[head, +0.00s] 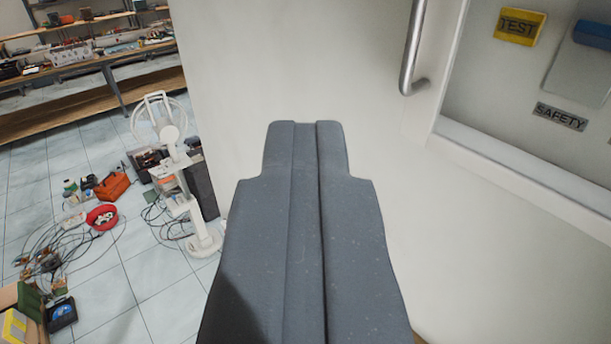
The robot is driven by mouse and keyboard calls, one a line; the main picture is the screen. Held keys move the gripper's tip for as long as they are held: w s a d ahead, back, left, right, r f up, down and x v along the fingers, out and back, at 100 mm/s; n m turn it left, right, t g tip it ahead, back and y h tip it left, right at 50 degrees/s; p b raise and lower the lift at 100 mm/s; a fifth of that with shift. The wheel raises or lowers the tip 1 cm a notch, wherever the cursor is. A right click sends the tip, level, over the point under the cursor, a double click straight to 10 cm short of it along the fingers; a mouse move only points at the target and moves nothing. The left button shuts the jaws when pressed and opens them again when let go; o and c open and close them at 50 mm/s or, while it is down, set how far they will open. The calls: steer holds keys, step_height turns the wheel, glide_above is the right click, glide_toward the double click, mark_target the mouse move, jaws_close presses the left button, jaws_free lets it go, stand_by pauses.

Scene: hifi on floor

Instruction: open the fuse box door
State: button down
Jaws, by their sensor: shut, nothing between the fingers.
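A white box front (245,60) fills the middle and right of the head view; I take it to be the fuse box. A curved metal bar handle (413,50) is at the upper right, beside a white frame edge (520,170). Behind that frame is a pale panel with a yellow TEST label (520,27) and a grey SAFETY label (560,116). I cannot tell whether the door is shut or ajar. My gripper (305,124) is shut and empty, its two dark grey fingers together, left of and below the handle. Whether it touches the white surface is unclear.
At left, a white fan-like stand (175,170) is on the tiled floor, near tangled cables (65,240), a red bowl (101,216) and an orange toolbox (112,186). Wooden shelves (80,102) with clutter stand behind. Some tile floor (160,275) is clear.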

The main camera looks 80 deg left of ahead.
stand_by(0.8)
steer(key=c, duration=1.6)
jaws_free()
steer(key=d+b, duration=0.1)
steer(key=d, duration=0.3)
steer(key=s+d+b, duration=0.1)
steer(key=d, duration=0.4)
steer(key=s+d+b, duration=0.1)
steer(key=d, duration=0.3)
steer(key=shift+d, duration=0.35)
steer(key=shift+w, duration=0.1)
